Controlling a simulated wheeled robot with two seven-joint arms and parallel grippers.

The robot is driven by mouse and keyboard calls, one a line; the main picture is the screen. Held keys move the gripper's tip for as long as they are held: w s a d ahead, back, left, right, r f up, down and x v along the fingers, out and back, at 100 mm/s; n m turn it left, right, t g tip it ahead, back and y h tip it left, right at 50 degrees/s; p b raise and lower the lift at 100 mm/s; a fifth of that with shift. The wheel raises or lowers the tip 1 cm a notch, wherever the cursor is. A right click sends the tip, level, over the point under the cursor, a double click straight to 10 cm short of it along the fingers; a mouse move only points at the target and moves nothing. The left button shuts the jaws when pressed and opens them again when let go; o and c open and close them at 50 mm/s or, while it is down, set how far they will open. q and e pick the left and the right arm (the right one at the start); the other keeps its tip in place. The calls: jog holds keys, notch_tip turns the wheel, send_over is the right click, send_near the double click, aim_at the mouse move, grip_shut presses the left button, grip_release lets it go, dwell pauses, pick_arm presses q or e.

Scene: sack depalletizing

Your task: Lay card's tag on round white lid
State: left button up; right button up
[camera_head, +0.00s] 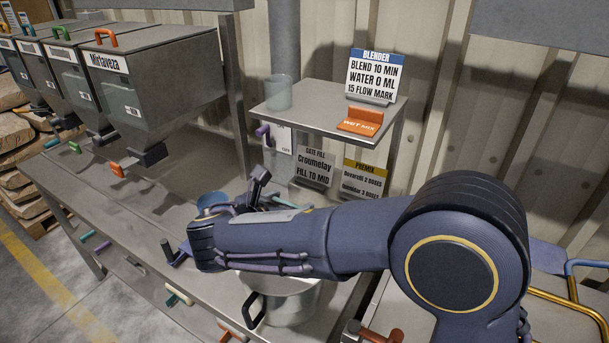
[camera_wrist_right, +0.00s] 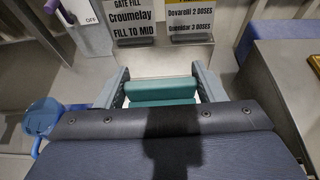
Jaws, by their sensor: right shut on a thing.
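The Blender card (camera_head: 375,77) stands on a raised metal shelf. An orange tag reading "WET MIX" (camera_head: 360,122) rests in front of it. My right gripper (camera_head: 266,196) is over the workbench below that shelf, partly hidden by its own arm. In the right wrist view, its fingers (camera_wrist_right: 160,92) are shut on a teal bar-shaped thing (camera_wrist_right: 160,84). I cannot make out a round white lid. A metal pot (camera_head: 292,303) with a dark handle stands under my forearm, its top mostly hidden. My left gripper is not in view.
A clear cup (camera_head: 278,92) stands on the shelf. Gate Fill (camera_head: 314,166) and Premix (camera_head: 363,180) cards stand below it. Several hoppers (camera_head: 150,75) line the left. A blue container (camera_wrist_right: 41,116) is beside my right gripper. Bare workbench (camera_head: 110,205) shows at left.

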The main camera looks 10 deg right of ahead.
jog(key=shift+s+d+f, duration=0.1)
jog(key=shift+f, duration=0.6)
jog(key=shift+r, duration=0.1)
jog(key=shift+f+b, duration=0.9)
jog(key=shift+f, duration=1.1)
jog(key=shift+p, duration=0.4)
